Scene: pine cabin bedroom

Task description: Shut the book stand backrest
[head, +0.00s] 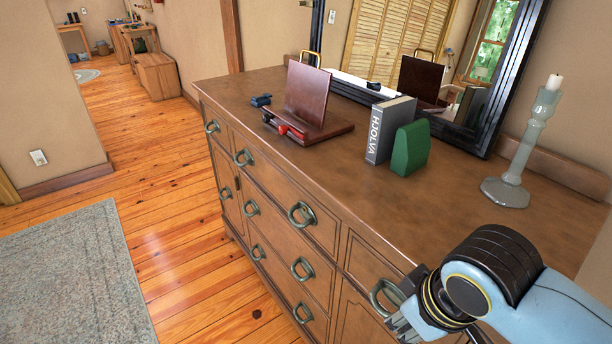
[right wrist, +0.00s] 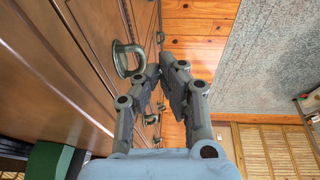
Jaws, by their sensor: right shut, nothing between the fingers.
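The book stand stands on the dresser top in the head view. Its dark red-brown backrest (head: 307,92) is raised, leaning back a little from upright, with a brass handle (head: 311,55) at its top edge. Its flat base (head: 328,130) lies on the dresser. My right gripper (head: 400,325) is at the lower right of the head view, by the dresser's drawer front, well apart from the stand. In the right wrist view its fingers (right wrist: 169,68) are closed together and empty. My left gripper is in neither view.
A grey book (head: 389,130) and a green block (head: 410,149) stand right of the stand. A glass candlestick (head: 523,150) is farther right. A dark-framed mirror (head: 475,128) stands behind. Small red and black items (head: 287,129) sit at the stand's front. Ring pulls (head: 301,215) jut from the drawers.

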